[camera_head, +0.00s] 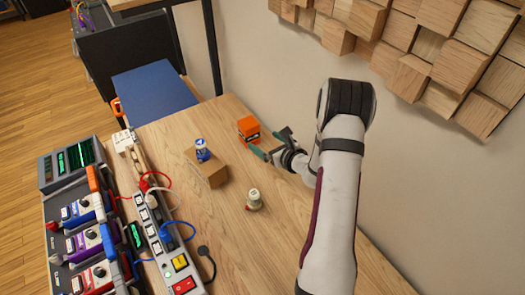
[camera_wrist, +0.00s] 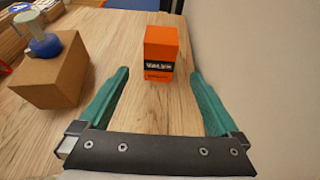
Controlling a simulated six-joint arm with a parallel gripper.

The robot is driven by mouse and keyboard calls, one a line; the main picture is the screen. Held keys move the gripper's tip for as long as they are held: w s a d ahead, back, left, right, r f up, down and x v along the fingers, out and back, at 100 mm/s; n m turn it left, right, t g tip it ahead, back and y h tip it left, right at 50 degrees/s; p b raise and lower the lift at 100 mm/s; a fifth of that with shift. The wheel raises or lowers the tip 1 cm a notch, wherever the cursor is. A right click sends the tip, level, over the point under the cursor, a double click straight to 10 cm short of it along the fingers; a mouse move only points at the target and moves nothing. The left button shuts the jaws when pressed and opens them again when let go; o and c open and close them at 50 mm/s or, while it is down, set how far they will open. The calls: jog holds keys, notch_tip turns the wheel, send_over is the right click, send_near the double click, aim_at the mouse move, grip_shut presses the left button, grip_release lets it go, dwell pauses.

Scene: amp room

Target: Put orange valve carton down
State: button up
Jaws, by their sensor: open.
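The orange valve carton (camera_head: 248,127) stands upright on the wooden table near its far end, close to the wall. In the wrist view the carton (camera_wrist: 161,52) shows its orange faces and a dark band with the word VALVE. My gripper (camera_head: 267,145) is open, with its green fingers spread. In the wrist view my gripper (camera_wrist: 157,85) has its fingertips to either side of the carton's near side, with clear gaps. The carton looks just ahead of the fingertips, and nothing is held between them.
A brown cardboard box (camera_head: 207,170) with a blue-and-white item (camera_head: 202,150) on top stands left of my gripper. A power strip (camera_head: 165,240) with cables and audio gear (camera_head: 85,225) line the left. Wooden wall blocks (camera_head: 410,75) hang upper right.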

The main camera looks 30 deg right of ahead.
jog(key=s+a+r+n+g+y, duration=0.2)
jog(key=a+r+n+y, duration=0.45)
jog(key=a, duration=0.65)
jog(key=s+a+r+n+g+y, duration=0.35)
jog(key=a+r+n, duration=0.5)
jog(key=a, duration=0.35)
jog(key=s+a+r+n+g+h, duration=0.1)
jog(key=s+a+n+g, duration=0.35)
jog(key=s, duration=0.45)
jog(key=s+a+r+n+g+h, duration=0.1)
jog(key=s+a+n+g, duration=0.25)
jog(key=s+n, duration=0.4)
jog(key=s+d+n+h, duration=0.1)
jog(key=s+d+h, duration=0.2)
jog(key=s, duration=0.2)
jog(key=s+d+f+n+h, duration=0.1)
jog(key=s+d+n+h, duration=0.1)
jog(key=s, duration=0.3)
jog(key=shift+s+d+f+h, duration=0.2)
jog(key=shift+s+d+h, duration=0.15)
jog(key=shift+d+h, duration=0.25)
